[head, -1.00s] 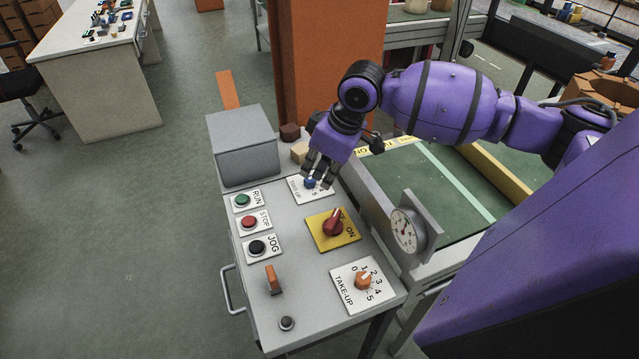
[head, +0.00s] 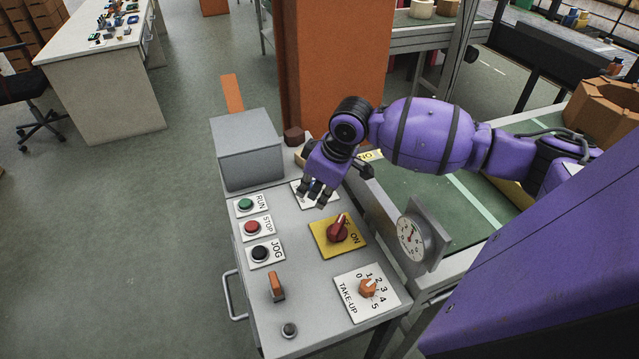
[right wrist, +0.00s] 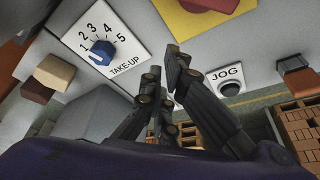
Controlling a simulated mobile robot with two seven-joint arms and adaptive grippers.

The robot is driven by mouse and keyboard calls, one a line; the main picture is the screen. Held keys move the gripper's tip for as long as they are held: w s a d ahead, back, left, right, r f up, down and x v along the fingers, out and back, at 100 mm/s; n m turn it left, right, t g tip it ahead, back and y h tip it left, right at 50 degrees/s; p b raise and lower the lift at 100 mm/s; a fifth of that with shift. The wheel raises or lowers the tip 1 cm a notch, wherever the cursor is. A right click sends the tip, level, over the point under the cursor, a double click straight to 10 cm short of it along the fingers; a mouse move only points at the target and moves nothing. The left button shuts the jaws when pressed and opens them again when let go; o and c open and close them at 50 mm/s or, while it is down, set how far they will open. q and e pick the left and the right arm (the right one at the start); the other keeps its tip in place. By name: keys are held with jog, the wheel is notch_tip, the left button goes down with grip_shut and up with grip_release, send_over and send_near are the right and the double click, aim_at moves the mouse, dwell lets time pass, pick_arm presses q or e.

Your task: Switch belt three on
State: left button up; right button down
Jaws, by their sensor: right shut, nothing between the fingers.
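A red rotary switch (head: 337,234) sits on a yellow plate (head: 322,240) on the grey control panel (head: 303,262). Its pale pointer points to the back right, and "ON" is printed to its right. My right gripper (head: 319,196) is shut and empty above the back of the panel, behind the yellow plate. It hides most of a white plate (head: 300,192) there. In the right wrist view this plate reads TAKE-UP and carries a blue knob (right wrist: 102,52). The shut fingers (right wrist: 165,65) appear beside it, touching nothing visible. No belt number is legible. My left gripper is not in view.
Green RUN (head: 245,205), red STOP (head: 252,227) and black JOG (head: 260,253) buttons line the panel's left. An orange lever (head: 275,286) and an orange take-up knob (head: 368,288) are nearer. A grey box (head: 246,150) and a round gauge (head: 411,238) flank the panel.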

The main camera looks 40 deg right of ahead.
aim_at(337, 229)
notch_tip(337, 229, down, 3)
jog(key=shift+w+r, duration=0.1)
jog(key=shift+r, duration=0.1)
jog(key=shift+s+d+r+p, duration=0.2)
jog(key=shift+s+d+p, duration=0.35)
jog(key=shift+s, duration=0.4)
jog(key=shift+s+d, duration=0.2)
jog(key=shift+s, duration=0.1)
jog(key=shift+s+d, duration=0.1)
jog(key=shift+s, duration=0.05)
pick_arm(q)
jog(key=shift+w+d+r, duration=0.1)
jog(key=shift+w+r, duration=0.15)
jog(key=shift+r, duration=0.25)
pick_arm(e)
jog(key=shift+f, duration=0.15)
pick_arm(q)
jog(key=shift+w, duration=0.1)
